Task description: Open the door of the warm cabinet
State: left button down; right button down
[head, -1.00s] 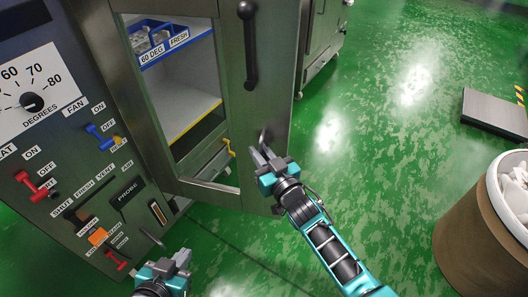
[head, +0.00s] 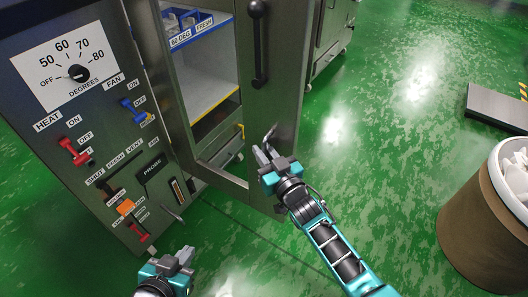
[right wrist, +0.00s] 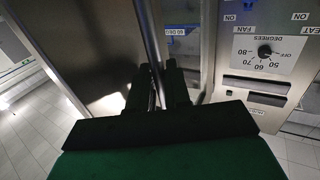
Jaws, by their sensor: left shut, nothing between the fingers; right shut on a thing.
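The warm cabinet (head: 100,120) stands at the left of the head view, its dial panel also upside down in the right wrist view (right wrist: 262,55). Its metal door (head: 272,95) has a black bar handle (head: 258,45). My left gripper (head: 184,260) is shut and empty, below the panel.
A blue tray (head: 190,36) labelled "60 DEG FRESH" sits inside the cabinet. A yellow hook (head: 241,131) is near the door's inner edge. A brown bin (head: 480,235) and a dark flat platform (head: 497,108) stand at the right. Green floor between them is free.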

jog(key=shift+s+a+r, duration=0.1)
dwell(0.4)
jog(key=c, duration=1.3)
grip_release()
jog(key=shift+c, duration=0.2)
jog(key=p+v, duration=0.1)
jog(key=v, duration=1.2)
jog(key=s+d+f+m+g+h, duration=0.3)
jog(key=s+d+f+g+h, duration=0.2)
jog(key=s+d, duration=0.7)
jog(key=shift+f+h, duration=0.75)
jog(key=shift+h, duration=0.15)
